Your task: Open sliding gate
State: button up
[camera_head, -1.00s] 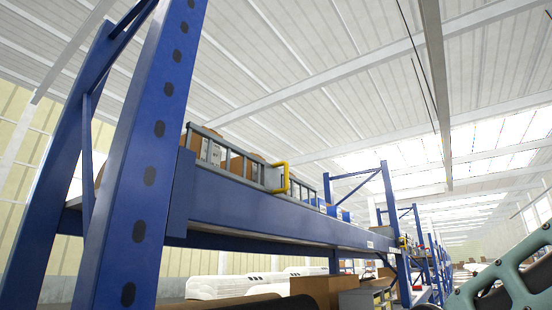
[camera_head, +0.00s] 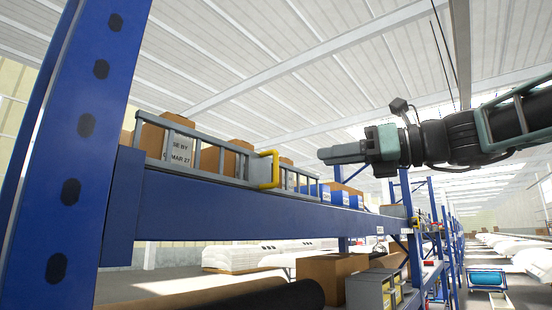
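The sliding gate is a grey barred rail (camera_head: 205,150) along the front of the upper shelf, with a yellow handle (camera_head: 270,169) near its middle. Cardboard boxes show behind its bars. My gripper (camera_head: 328,154) reaches in from the right at about the height of the handle, its end pointing left. In the picture it is a short gap to the right of the handle, and apart from it. Its fingers look like one grey block, so I cannot tell whether they are open or shut. How far it stands from the shelf in depth is unclear.
A blue upright (camera_head: 80,130) stands at the left and a blue beam (camera_head: 240,213) runs under the gate. Below are a cardboard box (camera_head: 328,277), a dark roll (camera_head: 270,299) and grey bins (camera_head: 372,290). The aisle at the right looks fairly open.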

aim_at(276, 182)
jog(key=p+x, duration=0.4)
jog(key=x, duration=0.8)
grip_shut()
